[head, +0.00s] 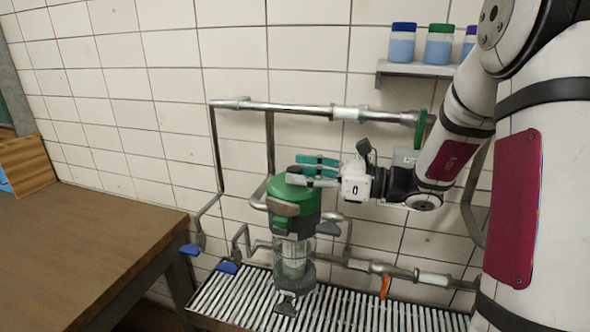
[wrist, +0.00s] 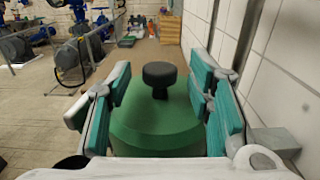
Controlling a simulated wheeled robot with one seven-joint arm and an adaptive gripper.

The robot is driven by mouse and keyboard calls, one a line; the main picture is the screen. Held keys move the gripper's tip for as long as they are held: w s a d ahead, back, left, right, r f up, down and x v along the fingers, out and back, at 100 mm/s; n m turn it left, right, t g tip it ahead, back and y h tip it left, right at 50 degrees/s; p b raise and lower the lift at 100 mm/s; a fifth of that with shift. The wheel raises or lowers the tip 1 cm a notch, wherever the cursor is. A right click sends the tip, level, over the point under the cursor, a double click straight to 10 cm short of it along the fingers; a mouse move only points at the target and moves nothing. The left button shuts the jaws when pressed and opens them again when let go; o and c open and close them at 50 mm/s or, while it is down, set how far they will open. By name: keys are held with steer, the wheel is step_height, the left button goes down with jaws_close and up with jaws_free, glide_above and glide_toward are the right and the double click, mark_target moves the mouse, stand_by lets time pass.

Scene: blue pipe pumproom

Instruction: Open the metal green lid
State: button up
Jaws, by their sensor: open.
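The green lid (head: 291,194) caps an upright vessel with a clear lower part (head: 293,258) in front of the tiled wall. In the wrist view the lid (wrist: 155,128) fills the lower middle, with a black knob (wrist: 159,76) standing on it. My gripper (head: 296,169) is level just above the lid. Its teal fingers are open on both sides of the knob in the wrist view (wrist: 159,88), with a gap on each side. I see no finger touching the knob. The lid looks seated on the vessel.
A slatted metal grate (head: 340,310) lies below the vessel. Metal pipes (head: 290,108) with blue valve handles (head: 227,267) and an orange one (head: 385,287) surround it. A wooden table (head: 85,250) stands left. A shelf (head: 415,69) with jars hangs upper right.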

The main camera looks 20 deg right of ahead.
steer(key=shift+x, duration=1.05)
jaws_close()
steer(key=shift+w+d+r+m+p, duration=0.45)
steer(key=shift+r+m+p, duration=0.15)
steer(key=shift+m+p, duration=0.15)
steer(key=shift+w+d+r, duration=0.2)
steer(key=shift+w+d, duration=0.05)
steer(key=shift+w, duration=0.2)
jaws_free()
steer(key=v, duration=1.2)
